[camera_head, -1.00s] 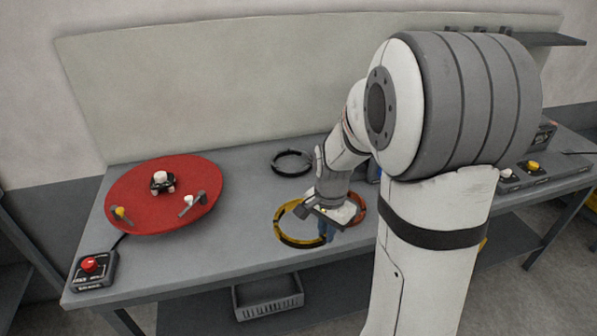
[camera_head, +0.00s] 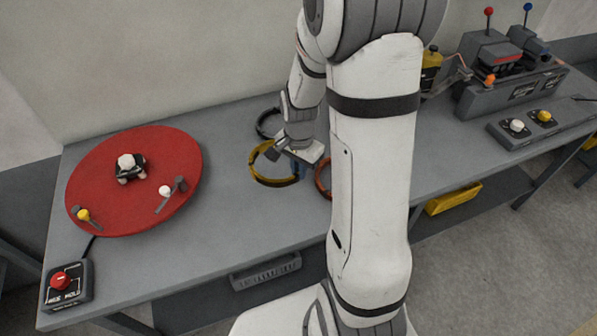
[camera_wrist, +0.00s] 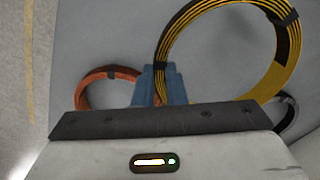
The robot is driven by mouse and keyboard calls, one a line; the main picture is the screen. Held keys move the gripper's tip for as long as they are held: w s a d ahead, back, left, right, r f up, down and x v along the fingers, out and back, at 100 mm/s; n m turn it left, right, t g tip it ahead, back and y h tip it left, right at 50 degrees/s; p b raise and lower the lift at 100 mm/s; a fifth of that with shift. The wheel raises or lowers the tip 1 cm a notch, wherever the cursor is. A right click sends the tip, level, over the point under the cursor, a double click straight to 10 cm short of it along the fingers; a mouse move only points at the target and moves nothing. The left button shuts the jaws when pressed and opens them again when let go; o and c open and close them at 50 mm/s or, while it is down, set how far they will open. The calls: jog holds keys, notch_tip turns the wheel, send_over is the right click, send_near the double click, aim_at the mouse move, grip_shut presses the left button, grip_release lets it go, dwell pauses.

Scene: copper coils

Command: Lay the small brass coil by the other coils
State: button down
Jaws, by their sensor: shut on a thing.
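The brass coil (camera_head: 272,181) is a yellow ring with dark bands. My gripper (camera_head: 298,168) has its blue fingers shut on the right side of it; the wrist view shows the coil (camera_wrist: 180,28) reaching away from the fingers (camera_wrist: 160,80). I cannot tell whether it touches the bench or hangs just above. A copper-orange coil (camera_head: 320,178) lies to the right, partly hidden by my arm; the wrist view shows it at left (camera_wrist: 83,90). A black coil (camera_head: 262,122) lies behind, partly covered by my wrist, and its edge shows in the wrist view (camera_wrist: 291,113).
A red round plate (camera_head: 100,205) with small parts on it fills the bench's left end, and a red-button box (camera_head: 68,283) stands at its front corner. Control boxes (camera_head: 510,95) stand at the right. Bare grey bench (camera_head: 210,225) lies between plate and coils.

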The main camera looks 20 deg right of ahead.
aim_at(299, 189)
jog(key=shift+f, duration=2.45)
jog(key=shift+f, duration=0.1)
jog(key=c, duration=1.5)
grip_release()
notch_tip(299, 189, up, 11)
jog(key=shift+r, duration=0.1)
jog(key=shift+s+r, duration=0.2)
jog(key=shift+r, duration=0.4)
jog(key=s+a+r+n+t, duration=0.3)
jog(key=s+a+r+n, duration=0.2)
jog(key=s+r+n, duration=0.5)
jog(key=s+n, duration=0.1)
jog(key=s, duration=0.2)
jog(key=shift+s+r, duration=0.25)
jog(key=shift+s, duration=0.1)
